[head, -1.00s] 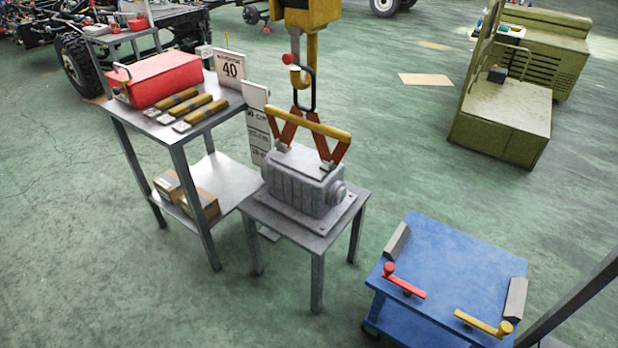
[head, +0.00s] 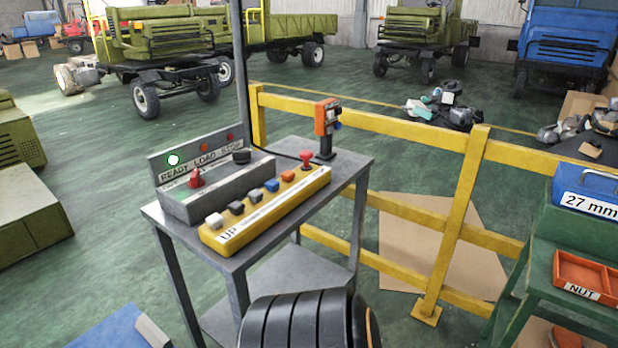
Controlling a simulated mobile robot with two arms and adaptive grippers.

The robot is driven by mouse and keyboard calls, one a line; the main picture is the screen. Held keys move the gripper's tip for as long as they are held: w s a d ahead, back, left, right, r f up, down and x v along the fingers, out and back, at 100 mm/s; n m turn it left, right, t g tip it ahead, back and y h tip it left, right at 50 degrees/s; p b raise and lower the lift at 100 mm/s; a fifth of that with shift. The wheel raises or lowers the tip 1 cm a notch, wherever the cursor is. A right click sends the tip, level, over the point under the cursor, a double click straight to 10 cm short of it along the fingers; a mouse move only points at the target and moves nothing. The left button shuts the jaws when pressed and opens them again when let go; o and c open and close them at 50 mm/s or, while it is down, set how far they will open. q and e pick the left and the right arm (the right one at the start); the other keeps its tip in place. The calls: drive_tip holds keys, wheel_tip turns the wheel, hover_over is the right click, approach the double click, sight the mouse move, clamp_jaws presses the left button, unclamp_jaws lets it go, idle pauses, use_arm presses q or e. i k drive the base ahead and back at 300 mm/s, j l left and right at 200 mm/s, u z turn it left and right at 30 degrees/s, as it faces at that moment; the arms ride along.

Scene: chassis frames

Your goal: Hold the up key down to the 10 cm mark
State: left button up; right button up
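A yellow control pendant (head: 266,209) lies on a grey metal table (head: 330,168), with a row of several coloured keys along its top. The label UP (head: 229,236) is at its near left end, and a pale key (head: 214,221) sits closest to that label. Nothing touches the keys. Behind the pendant is a grey control box (head: 216,188) with a red lever and lamps marked READY, LOAD and STOP; the READY lamp (head: 173,160) is bright. The board with the mark and the hoisted load are out of view now. Neither gripper shows.
A black ribbed object (head: 310,322), which I cannot identify, stands in front of the table. A yellow railing (head: 400,208) runs behind it. A green stand (head: 580,240) with a blue 27 mm box is at right. Part of a blue cart (head: 112,332) shows at lower left.

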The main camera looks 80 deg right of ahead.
sight(215, 221)
drive_tip(key=z, duration=2.45)
